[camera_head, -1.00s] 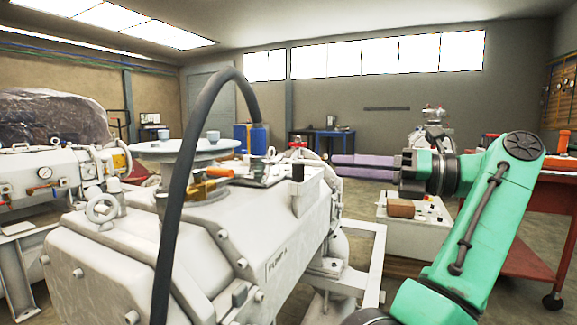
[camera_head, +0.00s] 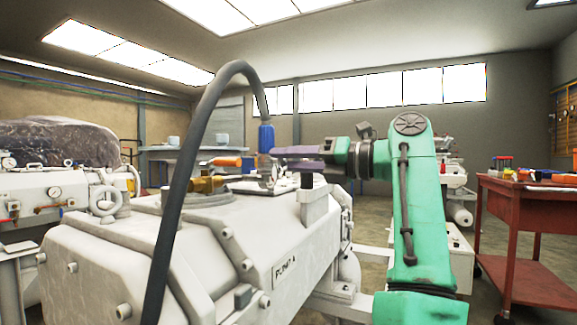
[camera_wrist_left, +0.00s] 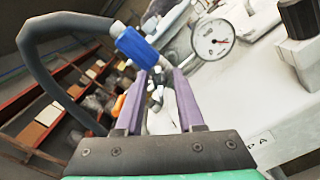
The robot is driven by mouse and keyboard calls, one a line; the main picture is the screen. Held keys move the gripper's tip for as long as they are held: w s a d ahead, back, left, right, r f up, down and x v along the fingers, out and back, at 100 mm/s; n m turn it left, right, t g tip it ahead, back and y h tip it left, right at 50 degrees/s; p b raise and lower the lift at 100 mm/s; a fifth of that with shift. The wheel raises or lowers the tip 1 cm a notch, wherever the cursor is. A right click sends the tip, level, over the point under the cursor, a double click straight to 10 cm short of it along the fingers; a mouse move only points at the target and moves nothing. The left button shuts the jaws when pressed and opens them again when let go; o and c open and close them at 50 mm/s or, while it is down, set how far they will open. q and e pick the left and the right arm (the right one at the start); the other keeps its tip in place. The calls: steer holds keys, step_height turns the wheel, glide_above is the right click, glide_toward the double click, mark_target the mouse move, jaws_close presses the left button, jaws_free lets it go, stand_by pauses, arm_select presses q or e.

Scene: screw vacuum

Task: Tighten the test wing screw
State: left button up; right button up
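My left gripper (camera_head: 277,154), with purple fingers, reaches in above the top of the white pump (camera_head: 262,226). The left wrist view shows its fingers (camera_wrist_left: 160,82) apart with a gap between them. Small metal parts (camera_wrist_left: 155,98) show in and beyond that gap; I cannot tell which is the test wing screw or whether the fingers touch any. In the head view, a small metal fitting (camera_head: 272,182) lies below the fingers. A blue hose end (camera_head: 266,138) stands beside the fingertips; it also shows in the left wrist view (camera_wrist_left: 137,47). My right gripper is not in view.
A black hose (camera_head: 183,185) arches up in front of the pump. A brass valve (camera_head: 207,184) with an orange handle sits left of the fingers. A pressure gauge (camera_wrist_left: 212,40) and a black knob (camera_wrist_left: 301,18) are nearby. A red cart (camera_head: 520,205) stands at the right.

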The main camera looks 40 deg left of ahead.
arm_select(q)
jaws_close()
